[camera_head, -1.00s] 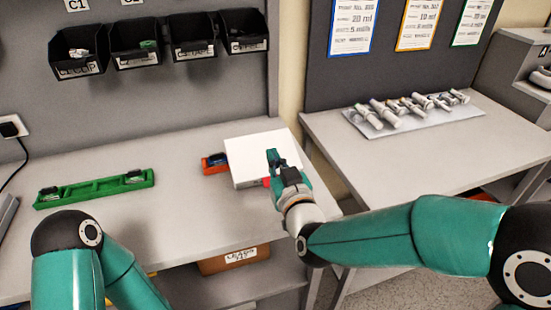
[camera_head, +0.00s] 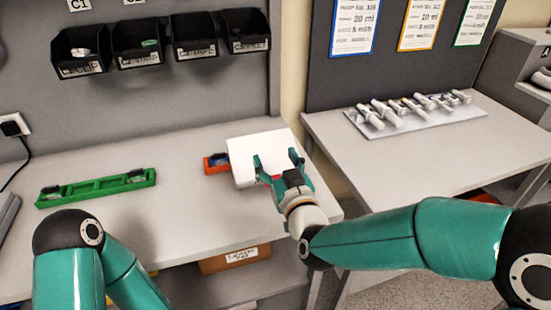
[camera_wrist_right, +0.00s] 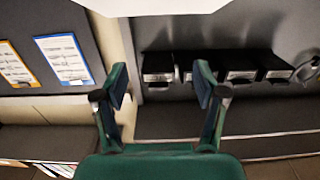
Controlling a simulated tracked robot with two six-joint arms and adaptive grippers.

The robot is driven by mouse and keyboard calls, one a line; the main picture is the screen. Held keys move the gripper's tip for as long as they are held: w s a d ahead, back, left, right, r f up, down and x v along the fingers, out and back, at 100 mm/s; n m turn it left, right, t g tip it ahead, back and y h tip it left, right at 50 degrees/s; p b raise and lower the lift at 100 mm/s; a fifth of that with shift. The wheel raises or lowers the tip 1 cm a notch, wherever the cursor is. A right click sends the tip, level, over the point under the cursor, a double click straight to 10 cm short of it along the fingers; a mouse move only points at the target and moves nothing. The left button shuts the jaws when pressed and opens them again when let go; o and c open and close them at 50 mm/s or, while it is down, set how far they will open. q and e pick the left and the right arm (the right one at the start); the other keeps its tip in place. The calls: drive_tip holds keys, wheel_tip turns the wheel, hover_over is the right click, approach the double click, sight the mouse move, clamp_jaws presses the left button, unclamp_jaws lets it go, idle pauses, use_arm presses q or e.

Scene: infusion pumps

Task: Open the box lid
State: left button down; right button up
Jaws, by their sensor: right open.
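A white box (camera_head: 250,148) stands on the grey table near its right end, with its white top facing up. I cannot tell whether its lid is raised at all. My right gripper (camera_head: 277,160) is open, its fingers spread over the near part of the box top, with nothing between them. The fingers hide part of the box's near edge, where a bit of red shows. In the right wrist view the open gripper (camera_wrist_right: 161,85) is empty, and a white surface, probably the box, fills the top edge. My left arm shows at lower left, but its gripper is out of view.
An orange tray (camera_head: 212,168) sits against the box's left side. A green tray (camera_head: 95,188) lies on the left of the table (camera_head: 180,215). Black bins (camera_head: 195,38) hang above. Syringes lie on a pad (camera_head: 455,117) on the right table. Mid-table is clear.

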drive_tip(key=v, duration=0.7)
